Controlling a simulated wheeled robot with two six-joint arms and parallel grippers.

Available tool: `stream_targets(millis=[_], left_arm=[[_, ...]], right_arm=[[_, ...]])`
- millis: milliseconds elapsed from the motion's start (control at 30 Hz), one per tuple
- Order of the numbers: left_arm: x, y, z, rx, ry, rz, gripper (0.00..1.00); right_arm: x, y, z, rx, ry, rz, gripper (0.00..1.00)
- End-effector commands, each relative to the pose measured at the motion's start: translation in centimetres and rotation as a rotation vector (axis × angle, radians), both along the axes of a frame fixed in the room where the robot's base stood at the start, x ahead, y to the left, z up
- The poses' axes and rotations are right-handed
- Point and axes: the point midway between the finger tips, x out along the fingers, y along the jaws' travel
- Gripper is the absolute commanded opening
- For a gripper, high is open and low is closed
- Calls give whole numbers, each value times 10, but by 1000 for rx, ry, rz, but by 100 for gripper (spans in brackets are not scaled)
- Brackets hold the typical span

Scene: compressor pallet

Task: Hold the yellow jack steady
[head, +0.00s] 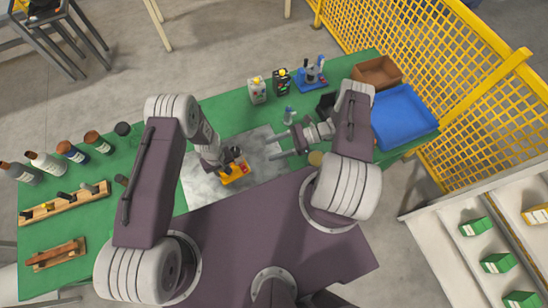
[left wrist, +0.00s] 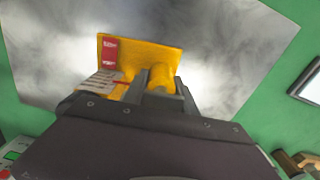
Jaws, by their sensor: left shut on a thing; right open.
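The yellow jack (head: 236,173) sits on a grey metal sheet (head: 205,190) on the green table. It shows large in the left wrist view (left wrist: 165,54), with a red label on its left part. My left gripper (left wrist: 160,88) is shut on a rounded yellow part of the jack. In the head view my left gripper (head: 232,165) reaches the jack from above and hides part of it. My right gripper (head: 274,147) is open and empty over the right part of the sheet, to the right of the jack and apart from it.
A blue bin (head: 403,117) and a brown box (head: 377,71) stand at the table's right end. Several bottles (head: 48,163) and a wooden rack (head: 63,205) are at the left. A small bottle (head: 289,115) stands near my right gripper. A yellow fence (head: 440,75) runs behind.

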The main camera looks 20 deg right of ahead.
Motion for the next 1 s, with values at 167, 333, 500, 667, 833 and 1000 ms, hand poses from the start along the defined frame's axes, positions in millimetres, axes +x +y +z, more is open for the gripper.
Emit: stream_targets(millis=[167,333,500,667,833,1000], left_arm=[[0,0,0,0,0,-1,0],[0,0,0,0,0,-1,0],[0,0,0,0,1,-1,0],[0,0,0,0,1,-1,0],[0,0,0,0,1,-1,0],[0,0,0,1,1,-1,0]], right_arm=[[-25,10,-12,99,63,-127,61],[-32,14,-15,133,82,-172,61],[-33,14,-15,134,83,-174,61],[-33,14,-15,134,83,-174,61],[-41,16,-18,126,119,-142,61],[-65,-4,-24,-11,112,118,61]])
